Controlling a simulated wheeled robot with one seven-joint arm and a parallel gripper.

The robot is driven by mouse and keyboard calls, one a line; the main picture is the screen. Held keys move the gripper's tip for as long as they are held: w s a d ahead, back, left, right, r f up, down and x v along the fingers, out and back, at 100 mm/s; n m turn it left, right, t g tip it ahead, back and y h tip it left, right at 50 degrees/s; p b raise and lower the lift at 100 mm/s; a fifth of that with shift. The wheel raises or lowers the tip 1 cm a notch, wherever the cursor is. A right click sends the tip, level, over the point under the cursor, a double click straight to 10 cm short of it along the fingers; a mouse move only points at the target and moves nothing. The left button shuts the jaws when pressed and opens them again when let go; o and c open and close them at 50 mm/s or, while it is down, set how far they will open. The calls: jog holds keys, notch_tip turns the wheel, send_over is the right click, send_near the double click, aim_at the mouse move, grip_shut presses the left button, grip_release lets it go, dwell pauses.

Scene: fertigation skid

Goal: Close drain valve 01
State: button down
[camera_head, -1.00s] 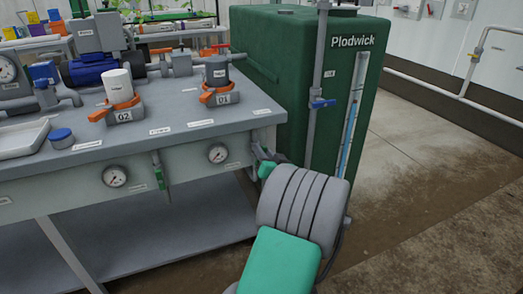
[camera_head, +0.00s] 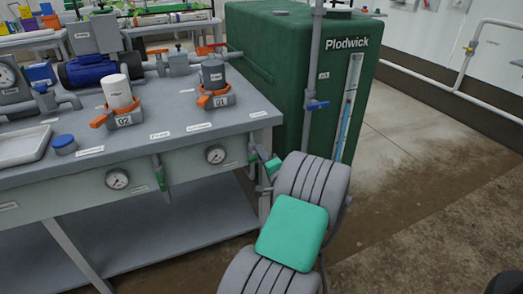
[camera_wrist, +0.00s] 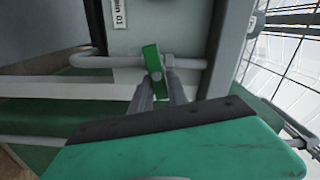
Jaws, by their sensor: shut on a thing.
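Drain valve 01 is on a pale pipe (camera_wrist: 190,62) beside a label (camera_wrist: 119,13) that ends in "01" in the wrist view. Its green lever (camera_wrist: 151,58) lies roughly crosswise to the pipe in that picture. My gripper (camera_wrist: 160,82) is shut on the lever, with its grey fingers at the lever's near end. In the head view my gripper is at the bench's front right corner, below filter 01 (camera_head: 213,76). There my arm and gripper mostly hide the valve and the lever.
A second green-handled valve (camera_head: 161,178) hangs from the bench front (camera_head: 90,192), between two gauges (camera_head: 116,179) (camera_head: 216,154). The green Plodwick tank (camera_head: 270,60) stands close behind the corner. Open floor (camera_head: 400,190) lies to the right.

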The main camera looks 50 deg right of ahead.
jog(key=shift+f+m+p, duration=0.2)
jog(key=shift+m+p, duration=0.55)
jog(key=shift+m, duration=0.75)
jog(key=c, duration=1.4)
grip_release()
jog(key=shift+o, duration=0.2)
jog(key=p+v, duration=0.1)
jog(key=v, duration=0.6)
jog(key=shift+s+a, duration=0.2)
jog(key=shift+s, duration=0.15)
